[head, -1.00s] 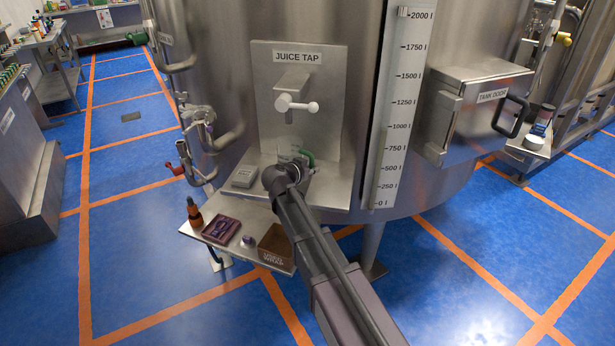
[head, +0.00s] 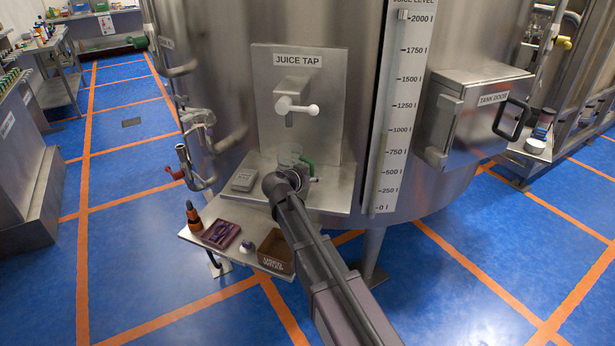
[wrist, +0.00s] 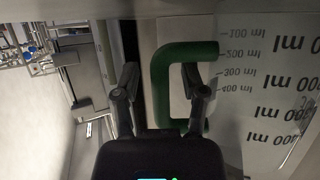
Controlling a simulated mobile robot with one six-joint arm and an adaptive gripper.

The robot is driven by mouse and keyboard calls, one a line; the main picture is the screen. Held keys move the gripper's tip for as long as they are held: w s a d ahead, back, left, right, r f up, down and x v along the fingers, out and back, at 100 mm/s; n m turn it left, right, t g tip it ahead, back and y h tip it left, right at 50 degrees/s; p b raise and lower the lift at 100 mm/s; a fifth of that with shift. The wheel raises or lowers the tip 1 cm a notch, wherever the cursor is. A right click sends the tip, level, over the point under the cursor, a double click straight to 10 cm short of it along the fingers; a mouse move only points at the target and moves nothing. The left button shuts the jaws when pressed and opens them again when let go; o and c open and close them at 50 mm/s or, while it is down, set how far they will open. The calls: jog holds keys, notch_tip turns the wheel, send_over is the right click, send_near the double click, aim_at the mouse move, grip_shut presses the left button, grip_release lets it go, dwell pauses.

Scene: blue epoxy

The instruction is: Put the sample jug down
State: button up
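The sample jug (head: 290,158) is clear with a green handle (head: 307,165). It appears to stand on the steel shelf (head: 333,199) under the juice tap (head: 294,106); my arm hides its base. In the wrist view the jug's wall (wrist: 262,75) with ml marks appears upside down, and its green handle (wrist: 161,85) shows large. My gripper (wrist: 160,78) is open, one finger on each side of the handle's upright bar. Gaps show between the fingers and the bar. In the head view my gripper is mostly hidden behind my wrist.
A grey box (head: 244,180) lies on the shelf left of the jug. The lower side shelf (head: 205,241) holds an orange-and-black bottle (head: 194,217), a purple tray (head: 221,234) and a brown bin (head: 275,250). The tank door box (head: 478,115) juts out at right.

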jog(key=shift+r, duration=0.1)
jog(key=shift+s+r, duration=0.1)
jog(key=shift+r, duration=0.05)
jog(key=p+v, duration=0.5)
jog(key=v, duration=0.6)
jog(key=shift+s+a, duration=0.25)
jog(key=shift+s, duration=0.1)
dwell(0.4)
jog(key=s+d+f+n+g+y, duration=0.1)
jog(key=s+d+f+g, duration=0.25)
jog(key=d, duration=0.55)
jog(key=s+d+f+n+g, duration=0.1)
jog(key=s+d+f+g, duration=0.2)
jog(key=d, duration=0.5)
jog(key=s+d+f+n+g+y, duration=0.4)
jog(key=s+d+f+g+y, duration=0.1)
jog(key=s+d, duration=0.4)
jog(key=shift+s+d+y, duration=0.2)
jog(key=shift+s+y, duration=0.3)
jog(key=shift+s, duration=0.5)
